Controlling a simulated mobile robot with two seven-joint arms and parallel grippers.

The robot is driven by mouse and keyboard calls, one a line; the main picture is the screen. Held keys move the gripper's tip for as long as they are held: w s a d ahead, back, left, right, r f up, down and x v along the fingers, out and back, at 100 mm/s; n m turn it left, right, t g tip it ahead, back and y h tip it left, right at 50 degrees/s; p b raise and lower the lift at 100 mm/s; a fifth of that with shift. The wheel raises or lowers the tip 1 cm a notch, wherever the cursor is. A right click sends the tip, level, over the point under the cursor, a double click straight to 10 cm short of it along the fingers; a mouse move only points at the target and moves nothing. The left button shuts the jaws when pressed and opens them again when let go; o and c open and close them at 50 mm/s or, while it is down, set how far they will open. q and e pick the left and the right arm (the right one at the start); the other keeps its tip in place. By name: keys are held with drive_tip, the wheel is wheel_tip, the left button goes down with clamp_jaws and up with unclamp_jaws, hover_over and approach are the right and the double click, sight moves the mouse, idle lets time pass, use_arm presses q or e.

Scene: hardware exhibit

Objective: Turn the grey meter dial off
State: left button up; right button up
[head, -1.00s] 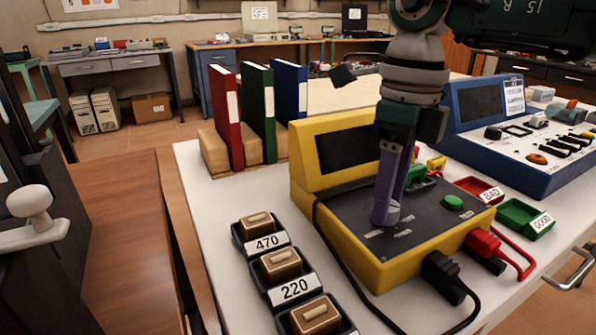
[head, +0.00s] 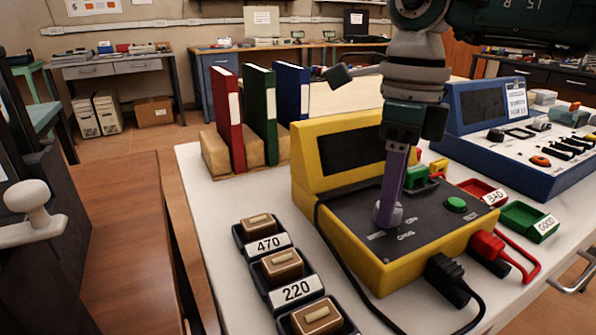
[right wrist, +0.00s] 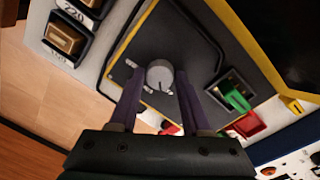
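The grey meter dial (head: 388,214) sits on the dark top panel of the yellow meter (head: 335,232). Its round face (right wrist: 160,75) shows clearly in the right wrist view, with a small pale mark near its lower right edge. My right gripper (right wrist: 160,73) reaches down over it with purple fingers, one on each side of the dial. A narrow gap shows between each finger and the dial, so the gripper looks open around it. In the head view the right gripper (head: 390,210) is seen nearly edge-on and hides part of the dial. My left gripper is not in view.
A green button (head: 456,205) and red plugs (head: 487,245) are on the meter's right side. Black cables run at its front. Resistor trays (head: 283,266) stand left, binders (head: 262,115) behind, and BAD and GOOD bins (head: 528,221) right. A blue console (head: 535,165) stands farther right.

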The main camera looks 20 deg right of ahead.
drive_tip(key=o, duration=0.3)
drive_tip(key=shift+o, duration=0.2)
wheel_tip(320, 180, up, 10)
drive_tip(key=p, duration=0.1)
drive_tip(key=shift+w+d, duration=0.15)
drive_tip(key=shift+d, duration=0.1)
